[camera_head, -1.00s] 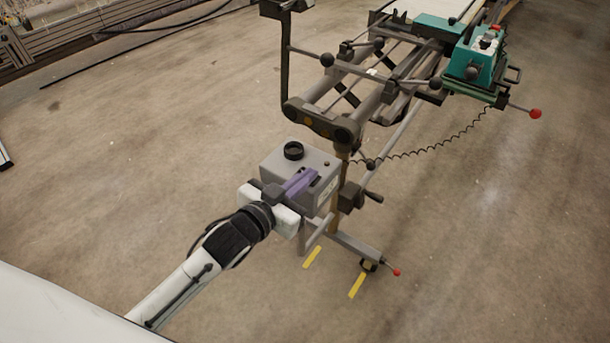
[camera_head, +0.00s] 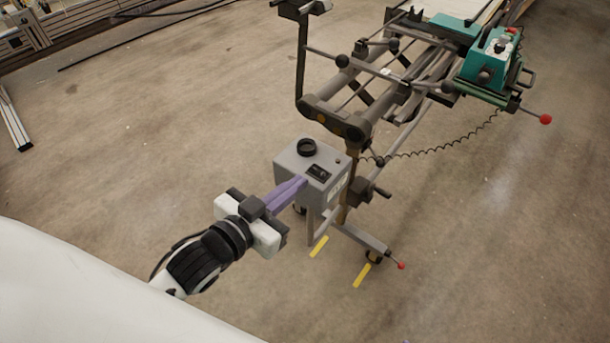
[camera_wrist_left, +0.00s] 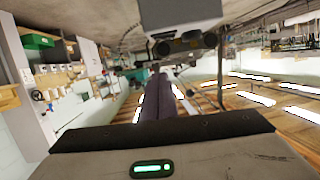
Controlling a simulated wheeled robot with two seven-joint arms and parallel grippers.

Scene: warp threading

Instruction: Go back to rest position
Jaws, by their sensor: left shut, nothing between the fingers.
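My left gripper (camera_head: 290,193) has purple fingers, shut with nothing between them. In the head view its fingertips are close to the near left side of a grey control box (camera_head: 318,172); I cannot tell whether they touch. The box has a black round knob and a dark switch panel on top. In the left wrist view the shut fingers (camera_wrist_left: 157,95) point away from the camera, below a pale grey box shape (camera_wrist_left: 180,14) at the top. My right gripper is not in view.
The warp threading machine (camera_head: 400,85) stands behind the box, with a teal unit (camera_head: 488,65), a coiled cable and a red-knobbed lever (camera_head: 545,119). Its foot stands near yellow floor marks (camera_head: 319,246). Concrete floor (camera_head: 150,120) is open to the left.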

